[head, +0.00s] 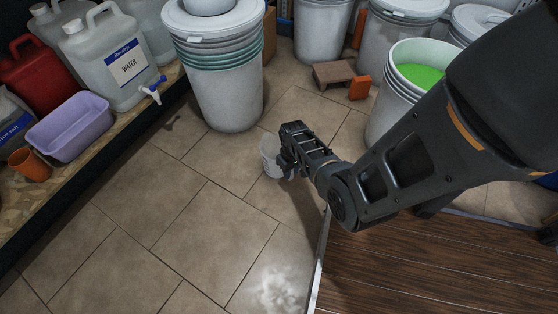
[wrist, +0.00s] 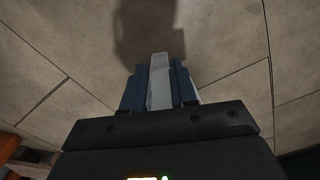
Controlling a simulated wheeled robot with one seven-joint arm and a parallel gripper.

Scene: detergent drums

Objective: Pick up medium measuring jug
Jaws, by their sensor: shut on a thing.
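A pale, translucent measuring jug (head: 269,156) is at the end of my arm in the head view, partly hidden behind my gripper (head: 284,158). In the wrist view my gripper (wrist: 159,85) is shut, with its two dark fingers on either side of a pale strip of the jug (wrist: 160,82), which looks like its handle. The rest of the jug is hidden in that view. A dark shadow lies on the tiles beyond the fingers. I cannot tell exactly how high the jug is above the floor.
A stack of white buckets (head: 222,85) stands behind the gripper. An open drum of green liquid (head: 418,75) is at the right. A shelf at the left holds a purple tub (head: 70,128), an orange cup (head: 30,165) and a water canister (head: 112,62). Tiled floor in front is clear.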

